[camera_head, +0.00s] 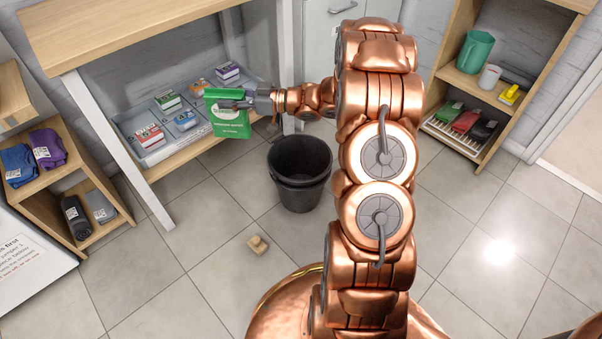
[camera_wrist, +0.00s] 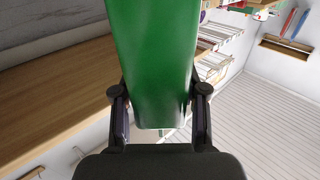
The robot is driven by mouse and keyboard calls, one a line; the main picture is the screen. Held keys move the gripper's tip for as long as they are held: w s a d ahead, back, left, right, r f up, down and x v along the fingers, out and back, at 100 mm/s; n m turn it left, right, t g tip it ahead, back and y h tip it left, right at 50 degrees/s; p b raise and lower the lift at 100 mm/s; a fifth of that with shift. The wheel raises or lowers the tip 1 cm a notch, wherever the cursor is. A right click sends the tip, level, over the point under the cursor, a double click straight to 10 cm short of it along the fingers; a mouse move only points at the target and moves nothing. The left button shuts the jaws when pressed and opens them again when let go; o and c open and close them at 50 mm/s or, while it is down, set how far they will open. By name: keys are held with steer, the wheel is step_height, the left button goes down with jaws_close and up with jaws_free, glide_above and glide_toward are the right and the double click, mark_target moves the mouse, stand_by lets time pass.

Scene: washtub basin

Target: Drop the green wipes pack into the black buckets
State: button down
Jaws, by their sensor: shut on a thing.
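The green wipes pack (camera_head: 229,117) is a flat box with a white label, held upright in the air by my gripper (camera_head: 236,99). My gripper is shut on the upper part of the pack. In the wrist view the green pack (camera_wrist: 152,55) fills the middle, between the two fingers of my gripper (camera_wrist: 160,115). The black buckets (camera_head: 299,172) stand nested on the floor, to the right of the pack and lower. The pack is in front of the shelf tray and apart from the buckets. The inside bottom of the buckets is dark.
A grey divided tray (camera_head: 150,158) with several small boxes lies on the shelf under the wooden table (camera_head: 110,30). A right shelf unit (camera_head: 462,82) holds a green jug (camera_head: 475,52). A left shelf (camera_head: 75,185) holds folded cloths. Floor around the buckets is mostly clear.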

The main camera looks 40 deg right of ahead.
steer(key=s+d+f+m+t+h+p, duration=0.1)
steer(key=s+d+f+m+t+h, duration=0.1)
steer(key=d+f, duration=0.75)
steer(key=s+d+f+m+t+h+p, duration=0.25)
steer(key=d+f, duration=0.35)
steer(key=d, duration=0.7)
step_height(320, 180, down, 6)
steer(key=b, duration=0.4)
steer(key=shift+w+d+b, duration=0.2)
steer(key=shift+w+b, duration=0.05)
steer(key=shift+b, duration=0.05)
steer(key=shift+n+g, duration=0.25)
steer(key=c, duration=0.5)
jaws_free()
steer(key=shift+c, duration=0.2)
steer(key=shift+s+d, duration=0.1)
steer(key=v, duration=1.1)
steer(key=shift+s, duration=0.4)
steer(key=shift+r, duration=0.15)
